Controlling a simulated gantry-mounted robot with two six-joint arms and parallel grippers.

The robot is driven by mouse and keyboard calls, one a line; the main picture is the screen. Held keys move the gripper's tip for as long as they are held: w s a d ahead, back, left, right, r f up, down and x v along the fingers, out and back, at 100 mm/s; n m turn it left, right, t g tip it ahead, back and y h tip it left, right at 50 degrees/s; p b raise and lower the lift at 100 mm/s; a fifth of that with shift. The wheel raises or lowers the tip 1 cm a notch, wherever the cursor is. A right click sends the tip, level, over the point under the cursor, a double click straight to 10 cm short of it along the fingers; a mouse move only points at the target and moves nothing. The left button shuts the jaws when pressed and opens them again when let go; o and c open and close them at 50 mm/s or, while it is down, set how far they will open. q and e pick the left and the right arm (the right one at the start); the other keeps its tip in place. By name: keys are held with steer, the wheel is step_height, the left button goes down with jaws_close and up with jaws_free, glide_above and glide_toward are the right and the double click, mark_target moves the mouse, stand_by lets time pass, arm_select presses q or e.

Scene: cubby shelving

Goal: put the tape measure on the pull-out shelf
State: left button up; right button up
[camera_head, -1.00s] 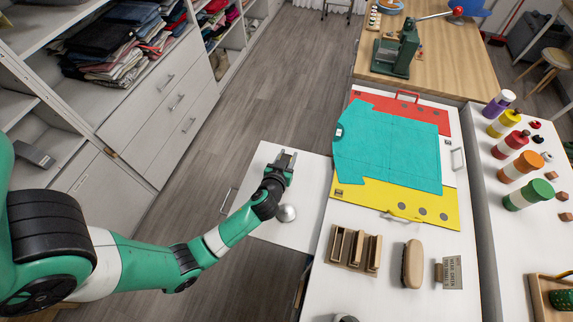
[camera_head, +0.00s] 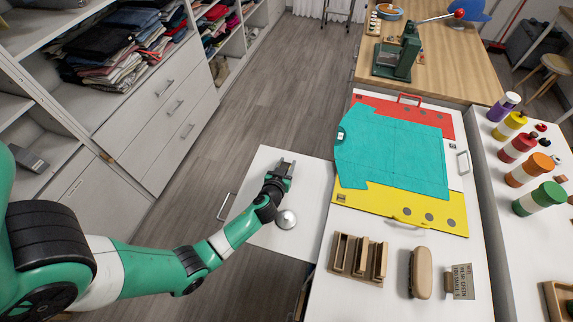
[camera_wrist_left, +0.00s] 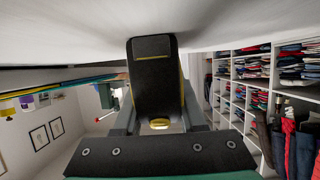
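The tape measure (camera_wrist_left: 152,75) is a black block with yellow edges in the left wrist view. My left gripper (camera_wrist_left: 158,112) has a grey finger on each side of it and appears shut on it. In the head view my left gripper (camera_head: 281,167) is over the white pull-out shelf (camera_head: 308,192); the tape measure is hardly distinguishable there. The white surface fills the top of the left wrist view, with a dark shadow by the tape measure's end. It is very close to the surface; I cannot tell whether they touch. My right gripper is out of view.
A silver dome (camera_head: 286,219) stands on the shelf beside my left wrist. The white worktop to the right holds a teal sheet (camera_head: 395,155) over a yellow folder (camera_head: 430,212), a wooden rack (camera_head: 358,258) and a brush (camera_head: 420,272). The shelf's right part is clear.

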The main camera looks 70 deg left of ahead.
arm_select(q)
steer(key=o, duration=0.4)
steer(key=shift+o, duration=0.2)
steer(key=shift+r+p, duration=0.2)
steer(key=shift+p, duration=0.1)
steer(key=p+v, duration=0.1)
steer(key=v, duration=1.1)
steer(key=shift+p, duration=0.4)
steer(key=shift+w, duration=0.15)
